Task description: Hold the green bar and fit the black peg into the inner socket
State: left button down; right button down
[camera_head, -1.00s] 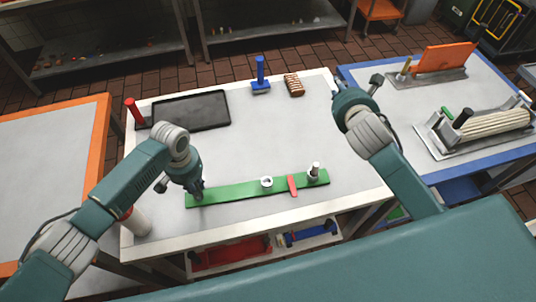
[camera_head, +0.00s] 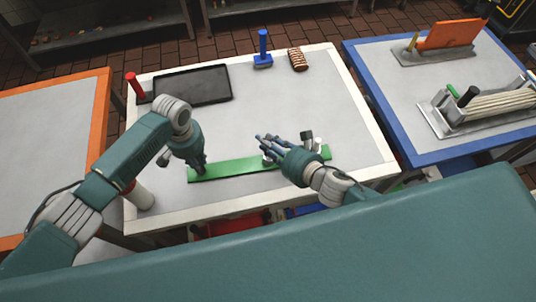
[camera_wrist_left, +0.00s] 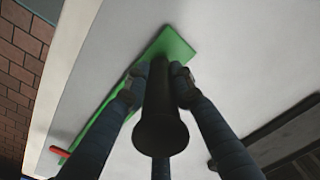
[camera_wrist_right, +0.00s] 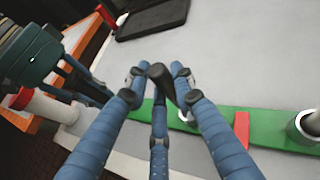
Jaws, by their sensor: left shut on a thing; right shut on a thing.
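The green bar (camera_head: 230,168) lies flat on the white table; it also shows in the right wrist view (camera_wrist_right: 275,133). My left gripper (camera_head: 200,167) is shut on a black post (camera_wrist_left: 160,125) at the bar's left end. My right gripper (camera_head: 262,143) is shut on the black peg (camera_wrist_right: 160,75), over the middle of the bar. The inner socket (camera_wrist_right: 188,116), a pale ring, is partly hidden behind a right finger. The peg looks tilted and apart from the socket, though its height is hard to judge.
A red crosspiece (camera_wrist_right: 241,130) sits between the sockets. At the back are a dark tray (camera_head: 195,85), a red-handled tool (camera_head: 134,84), a blue-handled tool (camera_head: 263,47) and a brown ridged block (camera_head: 298,60). The table's right side is clear.

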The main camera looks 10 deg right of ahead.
jog(key=shift+f, duration=3.15)
jog(key=c, duration=1.5)
grip_release()
jog(key=shift+o, duration=0.2)
jog(key=shift+d, duration=0.1)
jog(key=v, duration=1.2)
jog(key=shift+c, duration=0.3)
